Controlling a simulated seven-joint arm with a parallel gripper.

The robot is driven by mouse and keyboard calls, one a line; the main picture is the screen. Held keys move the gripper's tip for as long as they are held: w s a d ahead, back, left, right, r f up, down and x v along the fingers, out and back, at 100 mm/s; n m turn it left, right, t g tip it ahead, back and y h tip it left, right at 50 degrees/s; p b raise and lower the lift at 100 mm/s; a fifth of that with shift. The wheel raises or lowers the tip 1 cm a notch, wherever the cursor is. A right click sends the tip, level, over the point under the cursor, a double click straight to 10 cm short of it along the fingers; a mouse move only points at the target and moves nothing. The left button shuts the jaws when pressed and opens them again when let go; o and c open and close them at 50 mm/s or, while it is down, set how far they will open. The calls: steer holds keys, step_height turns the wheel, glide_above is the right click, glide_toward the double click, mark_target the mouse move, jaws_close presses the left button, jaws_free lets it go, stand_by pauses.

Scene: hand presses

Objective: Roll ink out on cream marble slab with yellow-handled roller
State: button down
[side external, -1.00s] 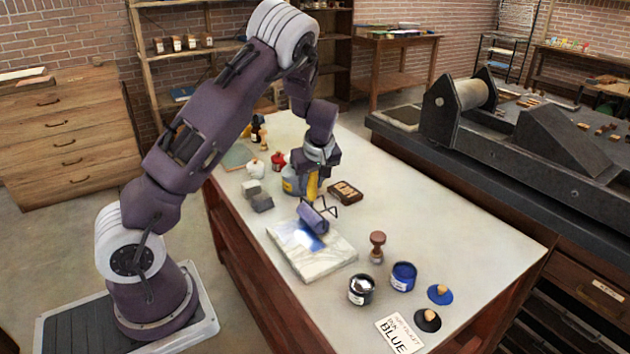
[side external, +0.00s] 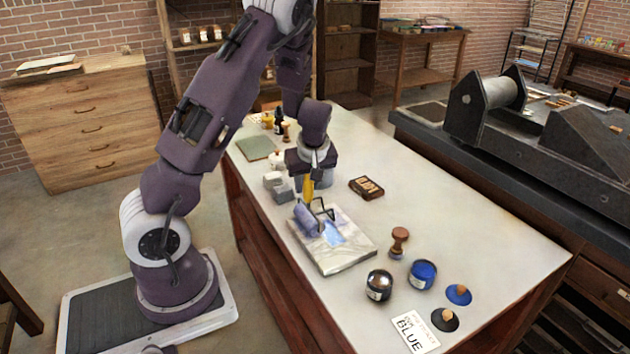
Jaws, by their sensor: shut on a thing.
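The cream marble slab (side external: 343,264) lies on the table's near side, with a blue ink patch (side external: 334,233) on its upper face. The yellow-handled roller (side external: 308,219) has a blue-purple drum and a dark wire frame. Its drum is at the slab's far left part, beside the ink patch, and appears to rest on the slab. My gripper (side external: 311,176) is above the slab's far edge, pointing down, shut on the roller's yellow handle. The fingertips are small and partly hidden by the handle.
A dark lettered block (side external: 366,187) lies behind. The table's right middle is clear.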

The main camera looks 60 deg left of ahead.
steer(key=shift+s, duration=1.15)
step_height(320, 180, up, 4)
steer(key=shift+r, duration=0.1)
